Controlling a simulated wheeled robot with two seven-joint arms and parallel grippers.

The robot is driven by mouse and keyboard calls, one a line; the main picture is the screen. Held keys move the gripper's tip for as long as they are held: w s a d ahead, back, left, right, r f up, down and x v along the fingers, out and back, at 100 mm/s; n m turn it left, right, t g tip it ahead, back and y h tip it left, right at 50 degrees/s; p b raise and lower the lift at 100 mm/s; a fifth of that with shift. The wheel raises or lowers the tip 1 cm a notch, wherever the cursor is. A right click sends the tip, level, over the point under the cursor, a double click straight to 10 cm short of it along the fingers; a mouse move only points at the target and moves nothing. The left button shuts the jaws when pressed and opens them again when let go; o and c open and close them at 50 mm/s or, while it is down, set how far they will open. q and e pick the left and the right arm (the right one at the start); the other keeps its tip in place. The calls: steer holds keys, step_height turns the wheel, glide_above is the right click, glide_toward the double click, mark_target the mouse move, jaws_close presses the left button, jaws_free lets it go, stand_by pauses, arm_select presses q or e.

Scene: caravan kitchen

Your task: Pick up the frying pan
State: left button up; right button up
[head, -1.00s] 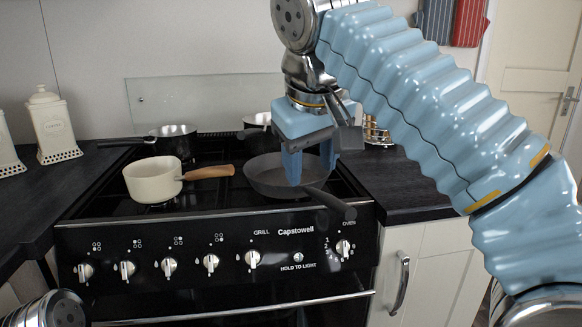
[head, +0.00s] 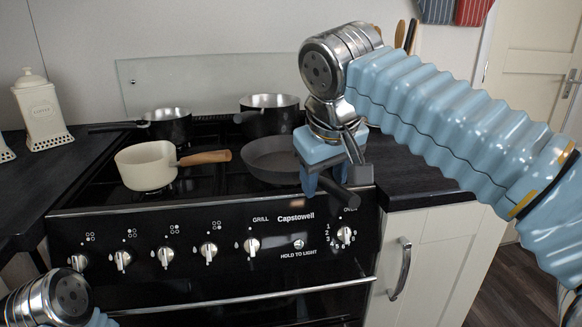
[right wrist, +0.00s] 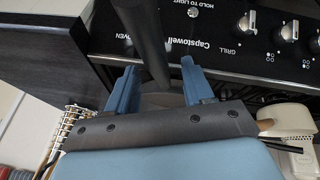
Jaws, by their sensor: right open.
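The dark grey frying pan (head: 262,163) sits on the front right of the hob, its handle (head: 340,194) pointing toward the lower right, over the cooker's front edge. My right gripper (head: 328,186) is over the handle with its blue fingers pointing down and hides part of it. In the right wrist view the pan handle (right wrist: 150,42) runs between the spread fingers of the right gripper (right wrist: 160,70), with a gap on each side. The gripper is open and holds nothing. Of my left arm only a metal joint shows, at the lower left of the head view; its gripper is out of view.
A cream saucepan (head: 146,168) with a wooden handle stands left of the pan. Two dark pots, one at the back left (head: 168,126) and one at the back right (head: 268,115), stand behind. Cooker knobs (head: 251,245) line the front. Dark worktop (head: 400,178) lies to the right.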

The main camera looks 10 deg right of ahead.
steer(key=shift+x, duration=1.05)
steer(key=shift+c, duration=0.3)
jaws_close()
steer(key=shift+r, duration=0.1)
